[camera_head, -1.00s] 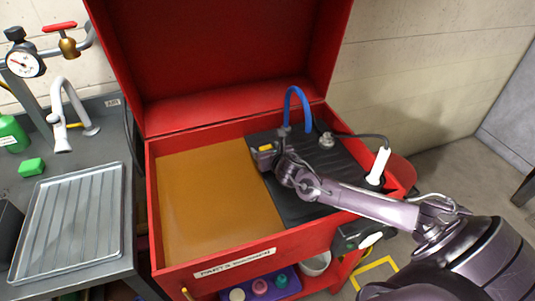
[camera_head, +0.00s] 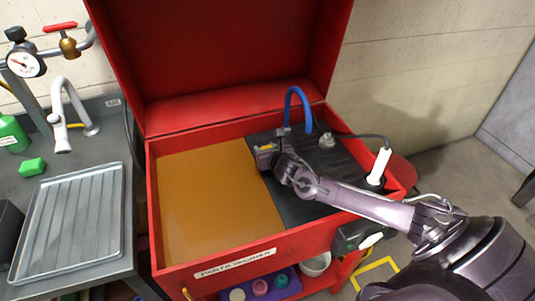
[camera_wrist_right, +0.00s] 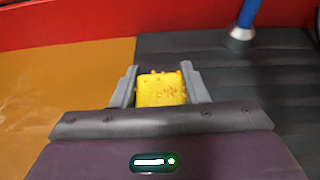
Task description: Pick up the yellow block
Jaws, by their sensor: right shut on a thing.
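The yellow block (camera_wrist_right: 161,90) sits between the two grey fingers of my right gripper (camera_wrist_right: 160,88) in the right wrist view. The gripper is shut on it. In the head view only a small yellow part of the block (camera_head: 266,148) shows at the fingers. My right gripper (camera_head: 264,154) is over the left edge of the black ribbed mat, beside the amber liquid in the red parts washer. I cannot tell whether the block touches the mat. My left gripper is not in view.
The red parts washer (camera_head: 215,262) has its lid open behind. A blue hose (camera_head: 288,104) and a white-handled brush (camera_head: 380,162) stand at the mat's back and right. A bench at left holds a metal tray (camera_head: 70,225) and a green block (camera_head: 32,167).

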